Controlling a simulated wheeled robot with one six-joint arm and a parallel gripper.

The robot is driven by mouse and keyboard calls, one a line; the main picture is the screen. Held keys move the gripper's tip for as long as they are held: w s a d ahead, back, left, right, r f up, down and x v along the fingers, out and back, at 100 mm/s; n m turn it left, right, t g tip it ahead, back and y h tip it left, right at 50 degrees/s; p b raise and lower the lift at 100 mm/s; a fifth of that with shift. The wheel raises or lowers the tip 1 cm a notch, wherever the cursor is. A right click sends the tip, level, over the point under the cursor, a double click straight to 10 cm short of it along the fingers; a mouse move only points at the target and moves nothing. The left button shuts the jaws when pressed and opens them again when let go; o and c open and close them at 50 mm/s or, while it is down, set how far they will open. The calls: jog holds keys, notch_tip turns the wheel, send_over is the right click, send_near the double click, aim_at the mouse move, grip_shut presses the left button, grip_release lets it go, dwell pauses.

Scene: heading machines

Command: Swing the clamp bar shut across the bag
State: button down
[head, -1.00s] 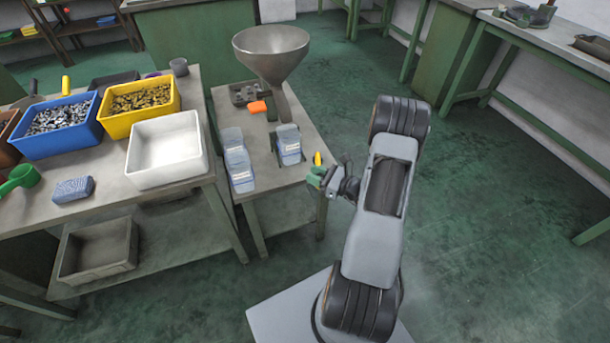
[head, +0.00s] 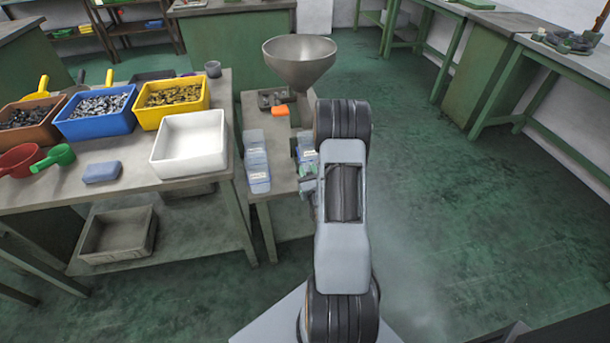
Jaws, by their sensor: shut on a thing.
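My gripper (head: 308,186) is at the front right of the small side table (head: 280,196), just in front of a pale blue bag (head: 306,146). It is shut on a small green piece (head: 306,171), partly hidden by my arm. I cannot tell whether this piece belongs to the clamp bar. The bag stands upright, and its right side is hidden behind my arm. No bar can be made out clearly across it.
The left workbench (head: 130,190) holds a white bin (head: 190,145), a yellow bin (head: 171,102) and a blue bin (head: 96,115). Open green floor (head: 440,200) lies to the right.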

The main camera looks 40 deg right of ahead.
jog(key=shift+w, duration=0.2)
dwell(0.3)
jog(key=c, duration=0.8)
grip_release()
jog(key=shift+c, duration=0.2)
